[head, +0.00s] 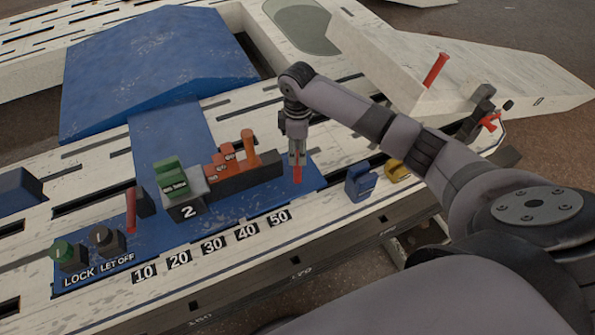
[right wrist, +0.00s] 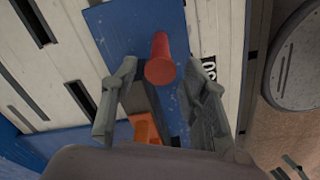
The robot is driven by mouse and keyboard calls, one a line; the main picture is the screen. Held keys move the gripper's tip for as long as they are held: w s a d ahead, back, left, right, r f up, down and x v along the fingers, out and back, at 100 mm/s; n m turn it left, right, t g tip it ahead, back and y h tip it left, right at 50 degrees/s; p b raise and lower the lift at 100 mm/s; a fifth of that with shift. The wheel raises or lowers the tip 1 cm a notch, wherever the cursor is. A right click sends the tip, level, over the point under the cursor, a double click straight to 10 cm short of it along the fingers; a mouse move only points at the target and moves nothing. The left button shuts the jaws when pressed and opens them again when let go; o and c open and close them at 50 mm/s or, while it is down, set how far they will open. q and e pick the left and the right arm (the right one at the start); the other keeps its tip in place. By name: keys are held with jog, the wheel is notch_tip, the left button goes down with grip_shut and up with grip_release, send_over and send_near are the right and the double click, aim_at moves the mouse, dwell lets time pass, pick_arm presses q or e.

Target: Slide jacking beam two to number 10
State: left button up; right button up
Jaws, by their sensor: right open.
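Jacking beam two is a grey block with a "2" plate (head: 187,208) and a green top (head: 171,178). A dark bar with orange steps (head: 232,166) extends to its right; the orange also shows in the right wrist view (right wrist: 146,128). The "2" block stands by the 20 label, right of number 10 (head: 145,272). My right gripper (head: 298,165) is open, pointing down over a red peg (head: 298,175) at the track's right end. In the right wrist view the peg (right wrist: 161,60) shows just ahead, between the open fingers' lines. My left gripper is out of view.
Blue (head: 361,182) and yellow (head: 398,171) blocks sit to the right.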

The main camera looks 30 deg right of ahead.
aim_at(297, 170)
notch_tip(297, 170, down, 6)
jog(key=shift+f+b, duration=0.25)
jog(key=shift+b, duration=0.6)
notch_tip(297, 170, down, 2)
jog(key=shift+f+b, duration=0.1)
jog(key=shift+b, duration=0.25)
jog(key=shift+f, duration=0.4)
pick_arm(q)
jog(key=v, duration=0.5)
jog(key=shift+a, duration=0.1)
pick_arm(e)
jog(key=shift+c, duration=0.5)
grip_shut()
